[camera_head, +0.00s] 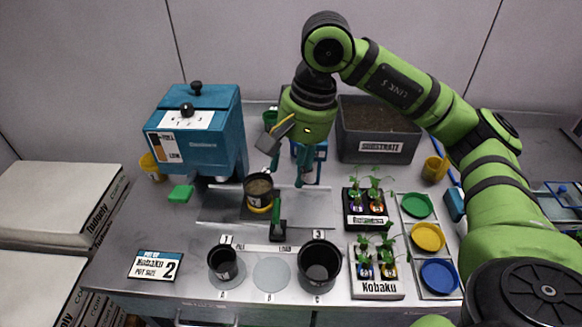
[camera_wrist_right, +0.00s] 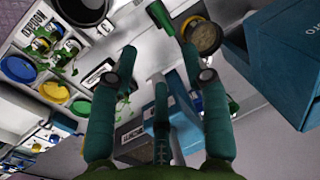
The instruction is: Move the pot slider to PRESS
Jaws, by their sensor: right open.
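The pot slider's green handle (camera_head: 277,211) stands upright on a dark block at the front of the metal track. A black pot (camera_head: 259,190) filled with soil sits on the slider, with a yellow band beneath it. My right gripper (camera_head: 288,178) is open and empty, above and behind the handle, to the right of the pot. In the right wrist view its fingers (camera_wrist_right: 158,60) are spread, with the green handle (camera_wrist_right: 159,17) and pot (camera_wrist_right: 203,36) beyond the tips. A blue press-like fixture (camera_head: 311,172) is partly hidden behind the gripper. My left gripper is out of view.
The blue dispenser (camera_head: 205,150) stands left of the track. The substrate bin (camera_head: 379,150) is behind right. Seedling trays (camera_head: 376,289) and coloured dishes (camera_head: 428,237) lie right. An empty black pot (camera_head: 319,268) and a smaller pot (camera_head: 222,264) stand in front.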

